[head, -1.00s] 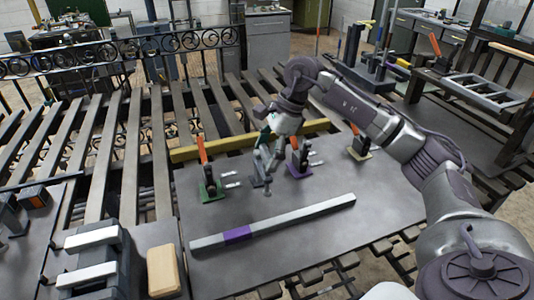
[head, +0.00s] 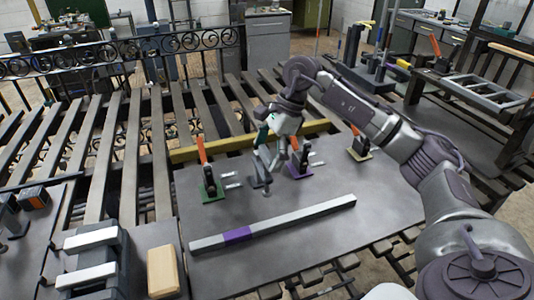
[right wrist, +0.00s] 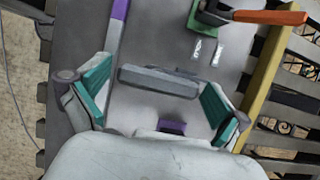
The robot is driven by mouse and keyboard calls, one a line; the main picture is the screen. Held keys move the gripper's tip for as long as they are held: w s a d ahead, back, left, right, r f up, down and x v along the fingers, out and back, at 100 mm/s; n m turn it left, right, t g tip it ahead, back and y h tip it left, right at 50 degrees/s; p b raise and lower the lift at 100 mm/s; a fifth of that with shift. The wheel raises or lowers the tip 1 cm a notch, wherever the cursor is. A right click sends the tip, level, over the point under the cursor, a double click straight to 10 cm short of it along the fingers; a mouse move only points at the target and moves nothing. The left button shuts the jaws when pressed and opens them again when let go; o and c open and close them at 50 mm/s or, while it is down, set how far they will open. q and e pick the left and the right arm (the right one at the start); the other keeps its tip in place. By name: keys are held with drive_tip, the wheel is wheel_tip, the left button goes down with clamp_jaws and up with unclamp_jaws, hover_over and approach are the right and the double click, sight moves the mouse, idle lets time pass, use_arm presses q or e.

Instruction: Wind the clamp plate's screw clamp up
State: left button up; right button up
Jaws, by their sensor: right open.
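The clamp plate (head: 330,222) is a grey steel sheet across the middle of the head view. The grey screw clamp (head: 259,168) stands near its far edge, between a green-based clamp (head: 209,180) and a purple-based clamp (head: 299,160). My right gripper (head: 278,140) is over the screw clamp, pointing down and partly hiding its top. In the right wrist view a grey bar (right wrist: 158,80), apparently the screw clamp's handle, lies across between the two spread teal-padded fingers, with gaps at both ends. I cannot tell the bar's height against the fingertips. My left gripper does not show.
A long grey bar with a purple band (head: 275,223) lies across the plate's front. Upright orange handles flank the screw clamp, with an olive-based clamp (head: 360,150) further right. A yellow beam (head: 215,146) runs behind. A wooden block (head: 163,270) sits front left.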

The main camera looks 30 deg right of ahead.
drive_tip(key=shift+r, duration=0.2)
drive_tip(key=v, duration=1.1)
drive_tip(key=shift+d+r, duration=0.25)
drive_tip(key=shift+d, duration=0.05)
